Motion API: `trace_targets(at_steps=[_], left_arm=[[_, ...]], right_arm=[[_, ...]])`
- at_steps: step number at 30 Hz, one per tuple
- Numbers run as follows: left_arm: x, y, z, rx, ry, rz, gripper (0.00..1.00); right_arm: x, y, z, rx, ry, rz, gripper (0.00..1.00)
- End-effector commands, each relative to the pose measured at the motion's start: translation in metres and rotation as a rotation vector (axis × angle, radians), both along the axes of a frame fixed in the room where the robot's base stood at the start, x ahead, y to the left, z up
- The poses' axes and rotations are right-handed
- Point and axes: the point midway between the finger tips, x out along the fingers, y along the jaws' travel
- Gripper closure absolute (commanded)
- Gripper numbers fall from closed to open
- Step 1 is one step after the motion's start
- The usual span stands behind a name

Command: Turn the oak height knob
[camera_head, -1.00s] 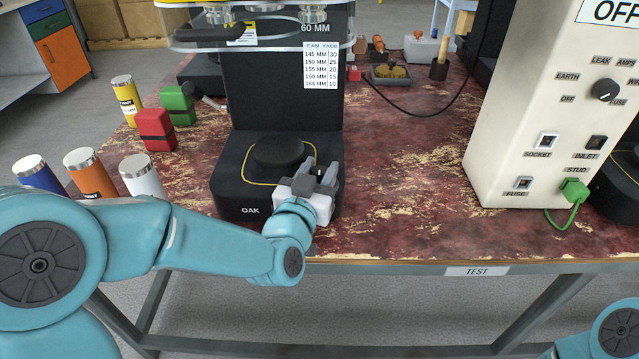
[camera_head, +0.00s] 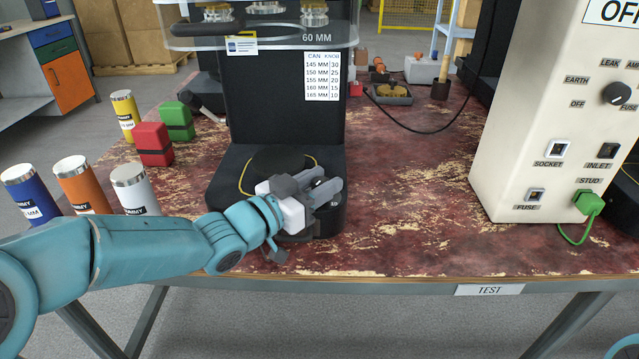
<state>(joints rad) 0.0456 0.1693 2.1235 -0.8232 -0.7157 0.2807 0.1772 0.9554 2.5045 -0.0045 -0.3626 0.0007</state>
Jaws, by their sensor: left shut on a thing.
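The oak seamer (camera_head: 270,110) is the black machine at the left of the bench, with a chart of can sizes and knob numbers on its column. Its round black plate (camera_head: 278,163) sits on the base. My left gripper (camera_head: 327,190) is at the right front of this base, its grey fingers pointing right. It is shut on the height knob, of which only a small pale bit (camera_head: 319,182) shows between the fingers. The knob's scale cannot be read. The OAK label is hidden behind my arm. My right gripper is out of view.
Blue, orange and white cans (camera_head: 133,190) stand close to my left arm. A cream tester (camera_head: 545,110) with a green plug (camera_head: 588,202) stands right. The bench between is clear.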

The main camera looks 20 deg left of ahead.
Motion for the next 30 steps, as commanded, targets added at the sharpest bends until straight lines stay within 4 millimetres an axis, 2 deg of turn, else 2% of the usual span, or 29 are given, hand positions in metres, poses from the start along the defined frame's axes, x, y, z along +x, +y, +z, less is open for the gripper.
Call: trace_targets(at_steps=[9,10,12,23,26,30], left_arm=[[0.001,0.000,0.002,-0.002,-0.004,0.000,0.92],[0.001,0.000,0.002,-0.003,-0.005,0.000,0.58],[0.001,0.000,0.002,-0.003,-0.005,-0.001,0.42],[-0.005,0.003,0.002,-0.001,-0.003,0.000,0.42],[-0.018,0.011,0.003,-0.001,-0.002,0.002,0.42],[-0.049,0.028,0.004,-0.001,-0.003,0.005,0.42]], right_arm=[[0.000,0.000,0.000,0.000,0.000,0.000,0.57],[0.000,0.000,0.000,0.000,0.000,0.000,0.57],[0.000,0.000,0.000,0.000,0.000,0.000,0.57],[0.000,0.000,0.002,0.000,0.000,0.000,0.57],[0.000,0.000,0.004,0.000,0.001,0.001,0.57],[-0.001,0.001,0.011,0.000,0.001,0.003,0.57]])
